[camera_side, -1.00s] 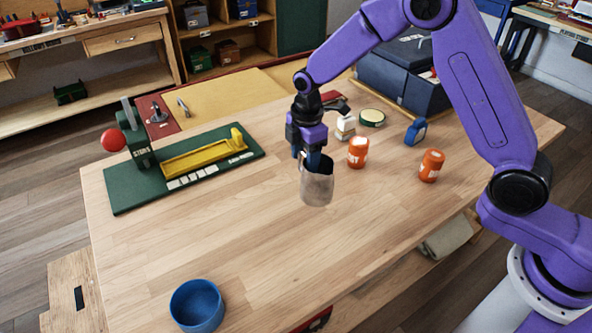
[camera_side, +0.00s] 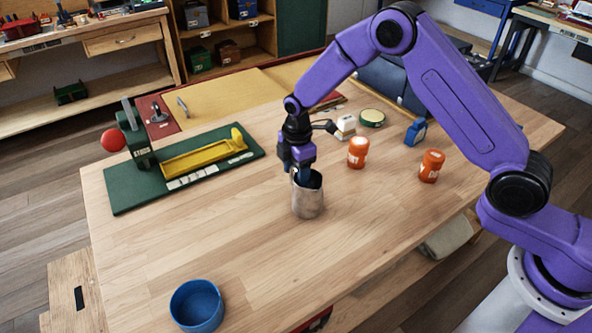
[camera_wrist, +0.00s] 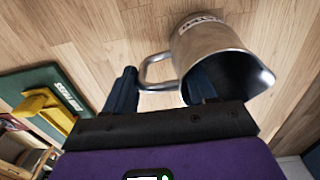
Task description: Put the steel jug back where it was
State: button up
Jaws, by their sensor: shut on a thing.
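The steel jug (camera_side: 308,202) is upright at the middle of the wooden table, low at the tabletop; I cannot tell whether its base touches. My gripper (camera_side: 302,174) is above its rim and shut on it. In the wrist view, one finger is inside the mouth of the jug (camera_wrist: 205,45) and the other is outside, on the handle side, with the handle (camera_wrist: 155,72) between them. The handle is hidden in the side view.
An orange container (camera_side: 358,152) stands close to the right of the jug, another (camera_side: 431,166) farther right. A green board with a yellow tray (camera_side: 205,156) lies to the left. A blue bowl (camera_side: 197,305) is at the front left. The table front of the jug is clear.

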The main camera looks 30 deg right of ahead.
jog(key=shift+f, duration=0.1)
jog(key=o, duration=1.5)
jog(key=shift+c, duration=0.2)
notch_tip(320, 180, up, 11)
jog(key=shift+s+r, duration=0.2)
jog(key=shift+r, duration=0.45)
